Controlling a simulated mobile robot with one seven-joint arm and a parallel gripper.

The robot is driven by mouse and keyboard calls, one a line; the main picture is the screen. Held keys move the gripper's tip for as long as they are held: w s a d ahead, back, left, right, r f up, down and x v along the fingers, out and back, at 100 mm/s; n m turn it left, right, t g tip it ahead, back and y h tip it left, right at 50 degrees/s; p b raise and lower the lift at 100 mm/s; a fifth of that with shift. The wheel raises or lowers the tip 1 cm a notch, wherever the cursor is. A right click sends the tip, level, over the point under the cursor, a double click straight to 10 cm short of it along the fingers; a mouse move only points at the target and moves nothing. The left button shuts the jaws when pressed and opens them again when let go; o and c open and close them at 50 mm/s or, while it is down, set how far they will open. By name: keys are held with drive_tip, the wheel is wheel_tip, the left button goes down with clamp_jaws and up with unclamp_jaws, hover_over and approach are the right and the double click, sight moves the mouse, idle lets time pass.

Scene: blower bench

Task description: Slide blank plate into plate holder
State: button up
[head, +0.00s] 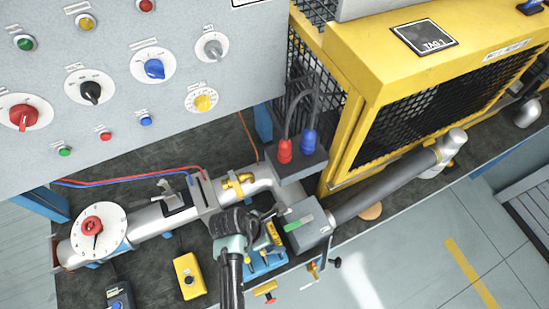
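My gripper (268,238) reaches in from the bottom of the head view, over the front of the bench, just below the silver pipe. Its fingers are small and partly hidden by my dark wrist, so whether they are open or hold anything cannot be told. Close to it is a blue stand (262,265) with yellow parts, partly covered by my arm. A slotted grey flange (204,193) with upright plate edges interrupts the silver pipe to the left of my gripper. I cannot tell for certain which piece is the blank plate or the plate holder.
A grey box with a green strip (305,228) stands right of my gripper. Behind it are red and blue plugs (285,150) and a yellow cage (365,85). A dial (93,231) and yellow button box (188,276) are left. The control panel (120,120) hangs over the back.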

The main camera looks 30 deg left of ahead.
clamp_jaws()
drive_tip(key=shift+r, duration=0.1)
idle(0.3)
